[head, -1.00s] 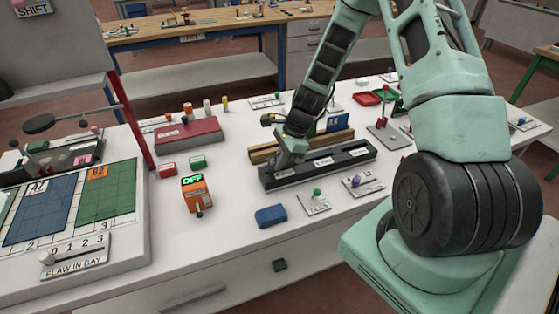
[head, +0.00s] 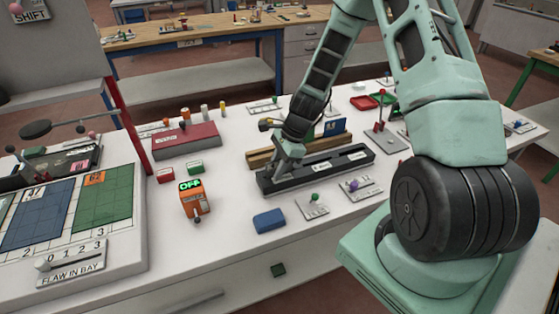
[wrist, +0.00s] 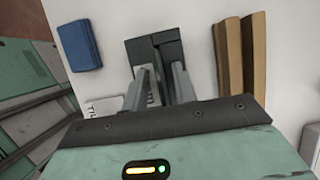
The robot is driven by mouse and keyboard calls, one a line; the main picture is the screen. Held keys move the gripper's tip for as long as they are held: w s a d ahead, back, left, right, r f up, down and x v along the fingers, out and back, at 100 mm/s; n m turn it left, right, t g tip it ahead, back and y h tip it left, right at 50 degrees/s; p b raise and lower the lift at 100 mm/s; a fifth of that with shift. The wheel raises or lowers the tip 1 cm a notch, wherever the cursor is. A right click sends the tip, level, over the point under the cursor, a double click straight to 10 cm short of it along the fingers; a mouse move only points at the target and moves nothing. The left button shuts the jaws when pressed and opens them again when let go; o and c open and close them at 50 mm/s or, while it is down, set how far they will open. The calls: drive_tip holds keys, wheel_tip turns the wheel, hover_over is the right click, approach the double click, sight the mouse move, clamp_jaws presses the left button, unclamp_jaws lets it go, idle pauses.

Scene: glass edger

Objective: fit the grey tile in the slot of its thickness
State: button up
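The long black block (head: 330,167) with white labels lies on the white table; it also shows in the wrist view (wrist: 140,52). My gripper (head: 281,164) is low over the block's left end. In the wrist view, my gripper's two fingers (wrist: 160,75) stand apart over the block, and part of the block and a pale label show between them. I cannot make out a grey tile clearly in either view. The fingers and the small picture hide what sits in the slots there.
A wooden rail (head: 262,157) lies just behind the block. A blue block (head: 269,221) and small cards with a green knob (head: 314,198) and a purple knob (head: 355,186) lie in front. An orange box reading OFF (head: 194,202) stands at left. Table between is clear.

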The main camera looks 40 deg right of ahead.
drive_tip(key=b+v, duration=0.1)
drive_tip(key=v, duration=1.6)
drive_tip(key=shift+r+b, duration=0.25)
drive_tip(key=shift+b, duration=0.15)
drive_tip(key=shift+s, duration=0.1)
drive_tip(key=s+a+r+n+g+h, duration=0.1)
drive_tip(key=s+a+n, duration=0.2)
drive_tip(key=a+n, duration=0.5)
drive_tip(key=s+a+r+n+g, duration=0.1)
drive_tip(key=s+a+r+n, duration=0.3)
drive_tip(key=a, duration=0.7)
drive_tip(key=s+a+f+n+h, duration=0.1)
drive_tip(key=s+a+n, duration=0.4)
drive_tip(key=s+n, duration=0.2)
drive_tip(key=s+a+n+h, duration=0.1)
drive_tip(key=s+a+n, duration=0.5)
drive_tip(key=s+n, duration=0.2)
drive_tip(key=shift+f+n+t+h, duration=0.3)
drive_tip(key=shift+f+n+h, duration=0.1)
drive_tip(key=shift+n, duration=0.6)
